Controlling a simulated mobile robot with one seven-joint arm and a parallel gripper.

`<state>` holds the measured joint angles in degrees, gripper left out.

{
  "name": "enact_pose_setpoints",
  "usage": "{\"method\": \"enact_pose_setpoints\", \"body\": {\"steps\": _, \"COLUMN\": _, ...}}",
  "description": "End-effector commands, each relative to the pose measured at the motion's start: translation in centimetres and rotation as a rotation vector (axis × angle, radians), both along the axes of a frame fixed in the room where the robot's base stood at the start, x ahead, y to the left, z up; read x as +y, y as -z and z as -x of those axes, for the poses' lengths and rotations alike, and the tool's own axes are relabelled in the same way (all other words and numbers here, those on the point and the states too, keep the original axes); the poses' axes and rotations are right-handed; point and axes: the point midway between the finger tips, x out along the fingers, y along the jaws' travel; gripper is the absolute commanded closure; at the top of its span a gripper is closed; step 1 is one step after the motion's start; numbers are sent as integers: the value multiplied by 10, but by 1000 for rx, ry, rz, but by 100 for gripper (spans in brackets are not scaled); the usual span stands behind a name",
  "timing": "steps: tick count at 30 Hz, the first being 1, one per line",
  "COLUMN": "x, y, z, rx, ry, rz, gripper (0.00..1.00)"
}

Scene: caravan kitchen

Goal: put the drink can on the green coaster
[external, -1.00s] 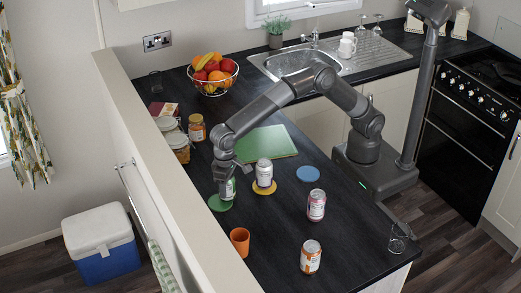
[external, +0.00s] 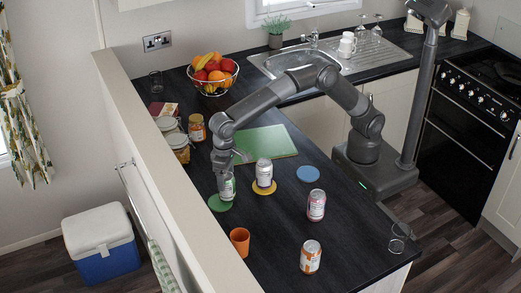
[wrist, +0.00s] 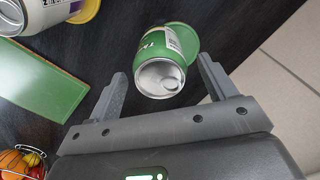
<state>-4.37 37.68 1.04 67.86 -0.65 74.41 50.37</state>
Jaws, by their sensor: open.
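A green drink can (external: 229,189) with a white label stands at the green coaster (external: 216,205). Its base overlaps the coaster, towards the coaster's right side; whether it rests fully on it I cannot tell. My gripper (external: 223,172) is above the can, pointing down, fingers open. In the wrist view the can (wrist: 163,68) shows its silver top between my open gripper fingers (wrist: 160,84), with gaps on both sides. Part of the green coaster (wrist: 186,38) shows beyond the can's base.
A white-and-purple can (external: 264,173) stands on a yellow coaster (external: 264,189). A blue coaster (external: 308,174) is empty. A pink can (external: 316,205), an orange can (external: 310,257), an orange cup (external: 240,241) and a green board (external: 266,142) are nearby.

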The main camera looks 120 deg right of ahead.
Motion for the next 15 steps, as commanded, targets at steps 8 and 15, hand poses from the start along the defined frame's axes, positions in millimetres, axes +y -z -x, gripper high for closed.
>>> {"method": "enact_pose_setpoints", "body": {"steps": 8, "x": 0, "y": -56, "z": 0, "rx": -2, "ry": 0, "rz": 1, "gripper": 23}}
{"method": "enact_pose_setpoints", "body": {"steps": 15, "x": -1, "y": -79, "z": 3, "rx": -6, "ry": -6, "rz": 0, "gripper": 23}}
